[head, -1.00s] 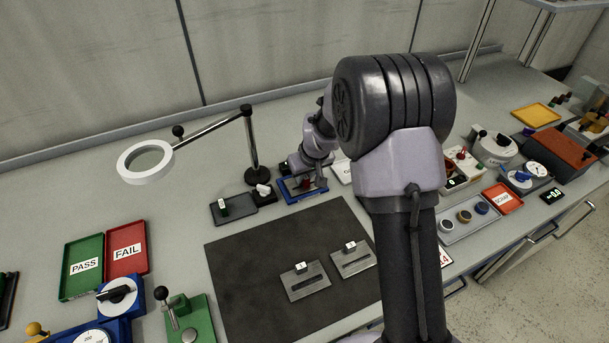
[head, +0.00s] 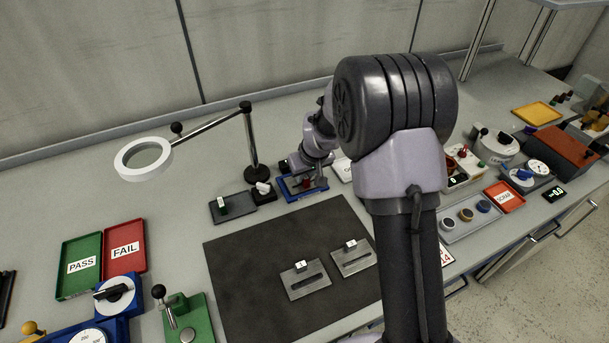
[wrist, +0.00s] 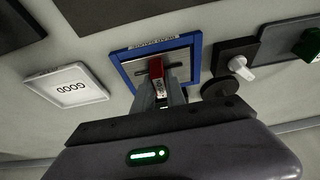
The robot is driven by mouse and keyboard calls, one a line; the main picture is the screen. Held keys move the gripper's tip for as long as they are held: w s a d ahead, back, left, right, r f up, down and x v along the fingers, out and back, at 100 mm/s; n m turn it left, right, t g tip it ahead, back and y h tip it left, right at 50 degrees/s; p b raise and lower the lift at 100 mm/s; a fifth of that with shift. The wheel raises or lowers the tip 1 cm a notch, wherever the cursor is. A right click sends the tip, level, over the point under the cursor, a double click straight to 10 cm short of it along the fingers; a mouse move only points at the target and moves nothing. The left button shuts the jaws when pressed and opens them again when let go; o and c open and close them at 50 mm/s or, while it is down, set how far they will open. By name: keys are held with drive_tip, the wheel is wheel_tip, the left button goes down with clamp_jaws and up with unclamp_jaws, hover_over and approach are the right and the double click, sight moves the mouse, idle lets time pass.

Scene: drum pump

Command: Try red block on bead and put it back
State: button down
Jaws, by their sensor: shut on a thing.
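The red block (wrist: 156,68) is between the fingers of my gripper (wrist: 161,92) in the wrist view, with a white label on its near face. It is over a grey plate (wrist: 180,57) inside a blue-framed tray (wrist: 197,62). A dark slot or line runs across the plate at the block. I cannot tell whether the block touches it. In the head view, the red block (head: 307,183) shows small and partly hidden at my gripper (head: 309,178), above the blue tray (head: 285,189).
A white GOOD tray (wrist: 72,85) lies left of the blue tray in the wrist view. A black block with a white knob (head: 263,192) and a dark tray with a green block (head: 231,208) stand close by. Two slotted metal plates (head: 306,280) (head: 352,258) lie on the dark mat (head: 240,265).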

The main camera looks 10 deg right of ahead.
idle(0.3)
drive_tip(key=c, duration=1)
unclamp_jaws()
drive_tip(key=shift+o, duration=0.2)
drive_tip(key=shift+r+p, duration=2.65)
drive_tip(key=shift+r, duration=1.35)
